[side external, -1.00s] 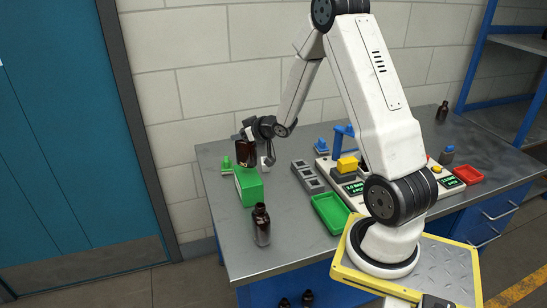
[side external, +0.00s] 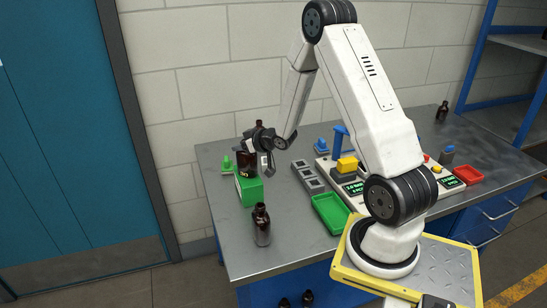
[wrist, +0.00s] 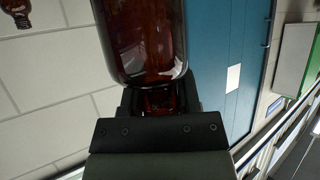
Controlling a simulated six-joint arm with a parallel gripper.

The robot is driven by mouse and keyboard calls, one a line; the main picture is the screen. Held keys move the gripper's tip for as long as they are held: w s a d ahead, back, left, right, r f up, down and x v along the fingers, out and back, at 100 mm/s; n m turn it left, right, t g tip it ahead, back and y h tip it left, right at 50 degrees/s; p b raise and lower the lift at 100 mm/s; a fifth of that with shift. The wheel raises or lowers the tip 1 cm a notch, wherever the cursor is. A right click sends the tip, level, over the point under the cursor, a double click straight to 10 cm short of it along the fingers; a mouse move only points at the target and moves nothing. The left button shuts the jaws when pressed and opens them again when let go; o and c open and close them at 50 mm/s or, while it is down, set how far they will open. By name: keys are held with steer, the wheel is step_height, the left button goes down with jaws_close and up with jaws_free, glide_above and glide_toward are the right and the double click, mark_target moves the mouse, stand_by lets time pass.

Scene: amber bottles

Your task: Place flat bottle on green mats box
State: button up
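A brown amber bottle (side external: 246,163) with a pale label hangs from my gripper (side external: 259,139), upright or nearly so, directly over the green box (side external: 249,191). Its base is at the box's top face; I cannot tell whether it touches. In the wrist view my gripper (wrist: 161,104) is closed around the narrow neck end of the bottle (wrist: 145,40), whose glass body fills the upper middle. The box does not show in the wrist view.
Another amber bottle (side external: 262,225) stands on the metal table in front of the green box. A green cone-shaped piece (side external: 227,164) is behind the box to the left. Grey blocks (side external: 307,176), a green tray (side external: 330,213) and a red tray (side external: 467,175) lie to the right.

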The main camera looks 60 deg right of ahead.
steer(key=o, duration=0.4)
steer(key=shift+c, duration=0.2)
steer(key=shift+r, duration=0.15)
steer(key=v, duration=1.2)
stand_by(0.5)
steer(key=s+a+g, duration=0.2)
steer(key=a+g, duration=0.1)
steer(key=a, duration=0.4)
steer(key=s+a+f+n+g+y, duration=0.1)
steer(key=s+a+g, duration=0.1)
steer(key=a, duration=0.6)
steer(key=s+a+n+g+y, duration=0.1)
steer(key=a+g, duration=0.3)
steer(key=a, duration=0.4)
steer(key=shift+s+f+g, duration=0.3)
steer(key=shift+s, duration=0.5)
